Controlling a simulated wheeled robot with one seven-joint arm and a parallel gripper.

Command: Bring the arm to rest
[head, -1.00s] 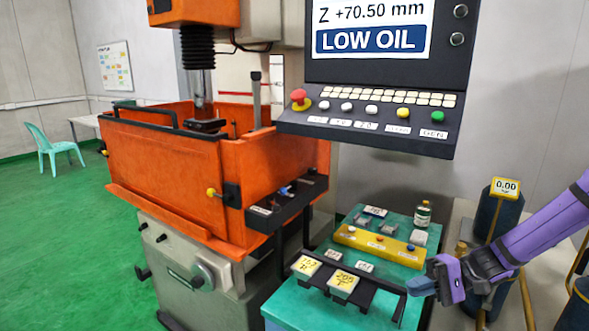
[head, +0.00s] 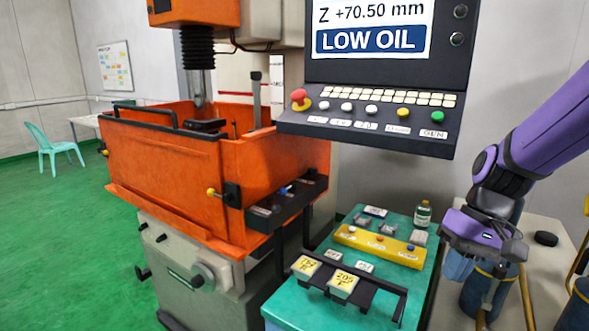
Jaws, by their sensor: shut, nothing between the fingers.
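My gripper (head: 459,268) is purple and dark grey, at the right of the head view. It points downward, just right of the teal cart (head: 300,310), and looks apart from it. Its fingers are shut and hold nothing. My purple arm reaches down to it from the upper right edge.
The cart bears a yellow holder (head: 350,242), a small bottle (head: 423,213) and a black rack with two labelled blocks. A control panel (head: 370,140) reading LOW OIL hangs above. An orange machine tank (head: 165,160) stands left. Blue cylinders stand partly behind my gripper.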

